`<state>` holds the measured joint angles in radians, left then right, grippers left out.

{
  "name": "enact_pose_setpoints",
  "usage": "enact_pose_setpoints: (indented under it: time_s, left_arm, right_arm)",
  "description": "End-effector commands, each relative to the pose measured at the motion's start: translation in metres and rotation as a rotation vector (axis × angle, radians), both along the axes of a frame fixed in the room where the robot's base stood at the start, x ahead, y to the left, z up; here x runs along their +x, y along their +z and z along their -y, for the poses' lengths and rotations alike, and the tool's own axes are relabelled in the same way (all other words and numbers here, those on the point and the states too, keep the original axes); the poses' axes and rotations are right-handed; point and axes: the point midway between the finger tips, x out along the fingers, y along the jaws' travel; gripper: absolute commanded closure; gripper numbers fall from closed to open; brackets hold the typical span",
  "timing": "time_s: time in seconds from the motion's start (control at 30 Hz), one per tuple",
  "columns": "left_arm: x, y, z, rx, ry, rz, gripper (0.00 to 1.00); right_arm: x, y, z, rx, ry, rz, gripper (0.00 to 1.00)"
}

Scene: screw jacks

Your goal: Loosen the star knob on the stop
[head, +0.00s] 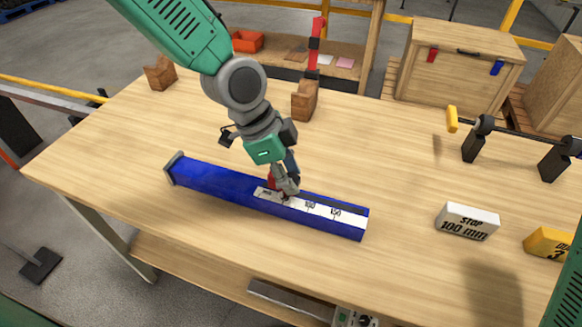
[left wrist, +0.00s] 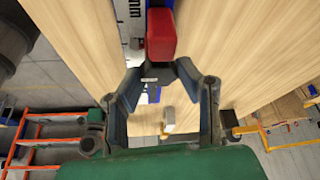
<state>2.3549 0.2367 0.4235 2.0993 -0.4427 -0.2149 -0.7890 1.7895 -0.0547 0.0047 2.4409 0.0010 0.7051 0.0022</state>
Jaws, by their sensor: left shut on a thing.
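A blue rail (head: 215,187) with a white millimetre scale (head: 335,211) lies across the table. A red stop (head: 272,181) sits on the rail, partly covered by my left gripper (head: 288,188). In the left wrist view the red stop (left wrist: 161,35) shows just beyond my left gripper's fingers (left wrist: 155,75). The fingers are closed in on a small dark part by the stop, apparently the star knob, which is mostly hidden. My left arm reaches down from the upper left. My right gripper is out of view; only a green part of my right arm shows at the right edge.
A white block (head: 467,221) reading "Stop 100 mm" stands right of the rail, with a yellow block (head: 548,243) beyond it. Wooden blocks (head: 305,100) stand at the back edge. The table front is clear.

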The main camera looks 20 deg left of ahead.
Motion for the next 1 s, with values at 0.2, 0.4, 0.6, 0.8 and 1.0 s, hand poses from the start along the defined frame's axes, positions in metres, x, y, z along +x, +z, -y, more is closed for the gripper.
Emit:
enact_pose_setpoints:
  time_s: [0.2,0.4,0.6,0.8,1.0]
  left_arm:
    - [0.0,0.002,0.0,0.001,0.14,0.004,0.98]
    - [0.001,0.001,0.001,0.0,0.222,0.003,0.98]
    - [0.001,0.001,0.001,-0.001,0.257,0.003,0.98]
    - [0.001,0.001,0.001,-0.002,0.264,0.003,0.98]
    - [0.001,0.001,0.001,-0.002,0.263,0.002,0.98]
  right_arm:
    - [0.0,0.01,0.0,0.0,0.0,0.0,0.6]
    - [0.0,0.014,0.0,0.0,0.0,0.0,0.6]
    - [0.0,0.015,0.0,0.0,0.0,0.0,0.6]
    - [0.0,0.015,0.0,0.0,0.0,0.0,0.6]
    - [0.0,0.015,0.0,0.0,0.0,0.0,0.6]
